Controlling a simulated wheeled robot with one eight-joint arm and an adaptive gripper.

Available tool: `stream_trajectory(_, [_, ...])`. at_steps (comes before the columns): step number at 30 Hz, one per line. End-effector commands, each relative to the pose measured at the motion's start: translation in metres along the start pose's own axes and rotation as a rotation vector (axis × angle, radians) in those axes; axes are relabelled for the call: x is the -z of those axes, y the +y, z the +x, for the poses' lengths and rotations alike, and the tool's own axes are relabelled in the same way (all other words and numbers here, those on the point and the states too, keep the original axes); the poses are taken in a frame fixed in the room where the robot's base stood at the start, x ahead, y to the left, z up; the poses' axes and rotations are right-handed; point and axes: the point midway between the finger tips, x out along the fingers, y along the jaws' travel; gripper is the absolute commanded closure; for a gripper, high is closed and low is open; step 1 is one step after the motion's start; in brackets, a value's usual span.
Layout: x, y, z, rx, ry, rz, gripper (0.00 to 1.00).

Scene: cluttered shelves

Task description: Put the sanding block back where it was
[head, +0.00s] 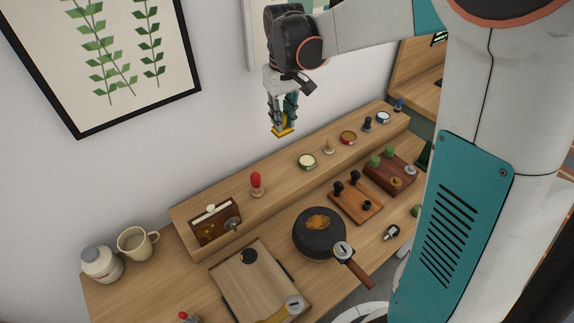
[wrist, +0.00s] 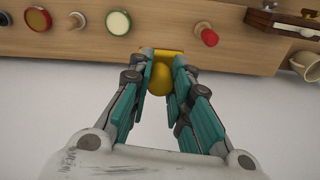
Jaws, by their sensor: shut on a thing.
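The sanding block (head: 283,131) is a small yellow piece, taken to be the one the task names. My gripper (head: 284,121) points down and is shut on it, holding it in the air near the wall, above the raised wooden shelf (head: 285,184). In the wrist view the yellow block (wrist: 160,83) shows between the teal fingers, with a rounded knob and a flat yellow edge beyond it. The fingers hide part of it. No contact between the block and the shelf shows.
On the shelf stand a red-topped peg (head: 257,182), a cream-lidded tin (head: 307,161), a pale peg (head: 328,147) and a red tin (head: 348,138). A brown box (head: 215,224) sits at its left end. A black pan (head: 319,236) and boards crowd the lower counter.

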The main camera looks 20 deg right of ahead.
Motion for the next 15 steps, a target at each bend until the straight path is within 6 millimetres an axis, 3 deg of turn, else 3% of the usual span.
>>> stream_trajectory(15, [-0.006, 0.000, 0.117, 0.000, 0.000, 0.000, 1.00])
